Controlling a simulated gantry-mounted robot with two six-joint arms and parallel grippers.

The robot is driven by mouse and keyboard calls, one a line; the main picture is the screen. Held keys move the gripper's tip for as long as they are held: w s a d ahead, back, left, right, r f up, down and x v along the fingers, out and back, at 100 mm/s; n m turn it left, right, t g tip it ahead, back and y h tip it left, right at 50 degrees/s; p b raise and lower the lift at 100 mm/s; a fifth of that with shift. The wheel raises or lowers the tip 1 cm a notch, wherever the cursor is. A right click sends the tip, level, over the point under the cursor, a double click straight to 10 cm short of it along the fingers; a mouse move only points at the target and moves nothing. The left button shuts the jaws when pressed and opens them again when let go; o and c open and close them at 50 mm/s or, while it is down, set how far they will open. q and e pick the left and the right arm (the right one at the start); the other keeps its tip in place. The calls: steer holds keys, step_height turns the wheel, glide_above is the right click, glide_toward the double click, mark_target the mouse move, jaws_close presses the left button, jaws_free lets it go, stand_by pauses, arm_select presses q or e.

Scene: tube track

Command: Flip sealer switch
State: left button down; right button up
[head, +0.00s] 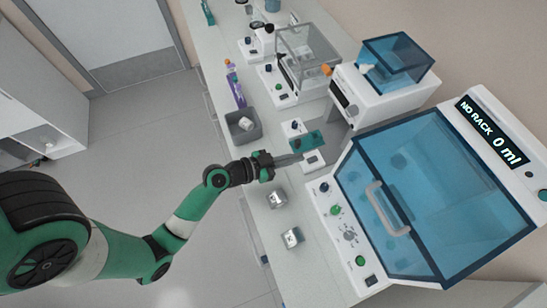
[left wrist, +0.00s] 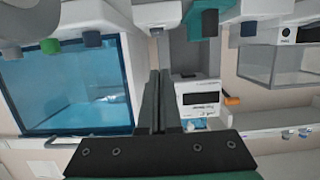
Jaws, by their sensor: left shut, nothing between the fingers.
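My left gripper (head: 290,159) is shut and empty. Its fingertips are over the bench beside a small white control panel (head: 313,160) with a dark part on it. A teal block (head: 305,142) sits just beyond the fingers. In the left wrist view the closed fingers (left wrist: 160,95) point at a white unit with a dark panel (left wrist: 198,94), and the teal block (left wrist: 203,20) hangs near the top. A white machine with a blue clear cover (head: 395,66) stands behind. I cannot tell for sure which unit is the sealer. Whether the fingertips touch the panel is unclear. My right gripper is not in view.
A large dispenser (head: 440,190) with a blue door, handle and "NO RACK 0 ml" display fills the right. A grey bin (head: 243,127) and purple bottle (head: 235,86) stand at the bench's left edge. A clear-boxed instrument (head: 305,52) is farther back. Two small metal blocks (head: 278,198) lie nearer.

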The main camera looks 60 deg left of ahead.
arm_select(q)
steer(key=s, duration=0.7)
steer(key=shift+a+r+b, duration=0.25)
steer(key=shift+a+b, duration=0.05)
